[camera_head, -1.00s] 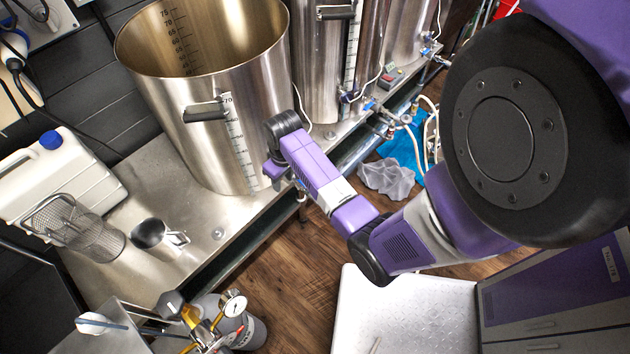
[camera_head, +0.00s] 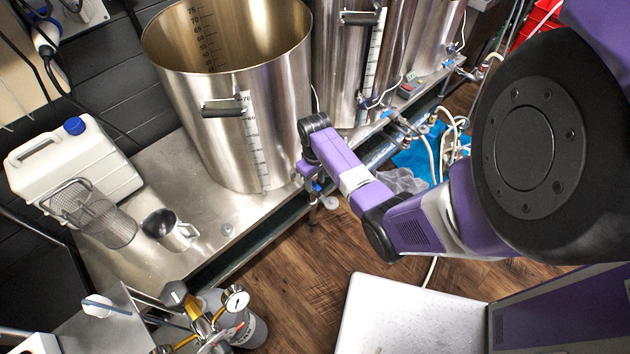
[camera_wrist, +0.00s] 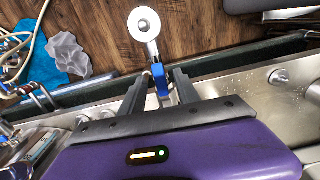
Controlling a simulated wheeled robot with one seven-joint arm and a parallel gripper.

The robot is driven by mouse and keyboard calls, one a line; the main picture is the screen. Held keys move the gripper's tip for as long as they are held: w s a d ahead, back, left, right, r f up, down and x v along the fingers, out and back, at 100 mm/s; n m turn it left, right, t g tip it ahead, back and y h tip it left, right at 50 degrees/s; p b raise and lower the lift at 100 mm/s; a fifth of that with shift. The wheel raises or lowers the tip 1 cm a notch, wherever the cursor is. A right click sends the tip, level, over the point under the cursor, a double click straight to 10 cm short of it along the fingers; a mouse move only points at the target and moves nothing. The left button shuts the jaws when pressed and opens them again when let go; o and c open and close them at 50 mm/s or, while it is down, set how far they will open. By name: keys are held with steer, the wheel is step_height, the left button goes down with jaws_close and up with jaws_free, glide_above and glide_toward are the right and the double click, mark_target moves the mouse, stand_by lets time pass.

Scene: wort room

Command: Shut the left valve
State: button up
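The left valve sits low on the front of the big open steel pot (camera_head: 235,125). Its blue handle (camera_wrist: 159,82) shows in the wrist view, and a small blue part of it (camera_head: 318,187) shows beside my gripper in the head view. My gripper (camera_wrist: 157,82) has its two dark fingers apart, one on each side of the blue handle. A gap shows between the handle and each finger. My gripper (camera_head: 309,178) reaches down at the pot's lower right in the head view, where my wrist hides most of the valve.
The steel bench (camera_head: 205,250) holds a white canister (camera_head: 75,160), a wire basket (camera_head: 100,215) and a steel jug (camera_head: 170,230). More steel pots (camera_head: 345,65) with valves and hoses stand to the right. A gas bottle with a gauge (camera_head: 236,298) stands at the front left.

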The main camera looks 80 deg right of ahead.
jaws_close()
stand_by(1.4)
